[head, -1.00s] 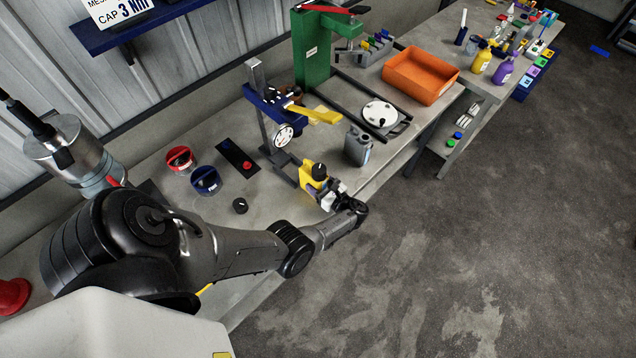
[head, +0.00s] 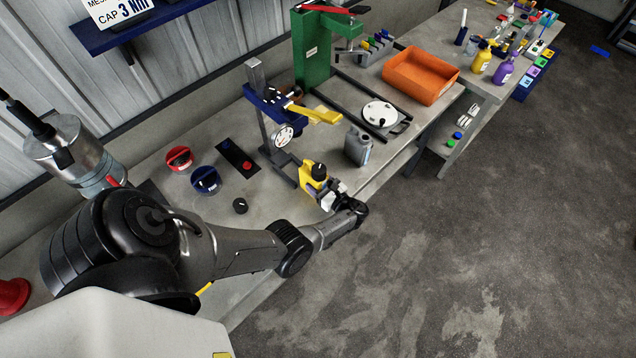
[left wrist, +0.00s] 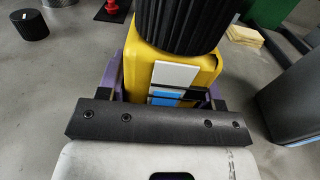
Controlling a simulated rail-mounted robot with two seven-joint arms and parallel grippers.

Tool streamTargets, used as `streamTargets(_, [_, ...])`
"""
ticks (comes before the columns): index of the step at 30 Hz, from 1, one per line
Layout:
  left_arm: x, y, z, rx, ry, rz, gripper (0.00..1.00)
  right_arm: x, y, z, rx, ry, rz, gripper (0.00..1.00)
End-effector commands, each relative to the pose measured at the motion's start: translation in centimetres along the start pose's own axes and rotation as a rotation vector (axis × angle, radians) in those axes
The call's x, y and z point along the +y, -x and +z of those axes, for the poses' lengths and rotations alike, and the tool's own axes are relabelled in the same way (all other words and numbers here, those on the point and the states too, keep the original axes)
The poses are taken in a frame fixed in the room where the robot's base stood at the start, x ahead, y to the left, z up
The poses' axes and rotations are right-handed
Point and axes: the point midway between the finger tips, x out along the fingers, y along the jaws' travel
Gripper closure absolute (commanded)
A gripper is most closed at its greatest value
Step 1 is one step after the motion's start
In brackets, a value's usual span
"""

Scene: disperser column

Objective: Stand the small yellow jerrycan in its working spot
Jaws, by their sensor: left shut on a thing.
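The small yellow jerrycan (head: 313,178) with a black ribbed cap stands upright on the bench, at the foot of the blue-armed disperser column (head: 268,125). In the left wrist view the jerrycan (left wrist: 205,72) fills the upper middle, its cap and label facing me. My left gripper (head: 326,190) is shut on the jerrycan from the bench's front side. The purple fingers (left wrist: 115,80) show on both sides of it. The jerrycan's underside is hidden, so I cannot tell whether it touches the surface below. My right gripper is not in view.
A grey jerrycan (head: 358,146) stands right of the column, near the bench's front edge. Red (head: 179,158) and blue (head: 205,180) round containers and a loose black cap (head: 240,205) lie to the left. An orange tray (head: 420,75) is farther back.

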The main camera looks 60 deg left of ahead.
Motion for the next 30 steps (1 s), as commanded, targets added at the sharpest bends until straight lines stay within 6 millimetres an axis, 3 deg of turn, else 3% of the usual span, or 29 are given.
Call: streamTargets(30, [-0.1, -2.3, 0.1, -0.003, 0.002, 0.000, 0.81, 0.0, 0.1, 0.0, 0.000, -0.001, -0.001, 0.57])
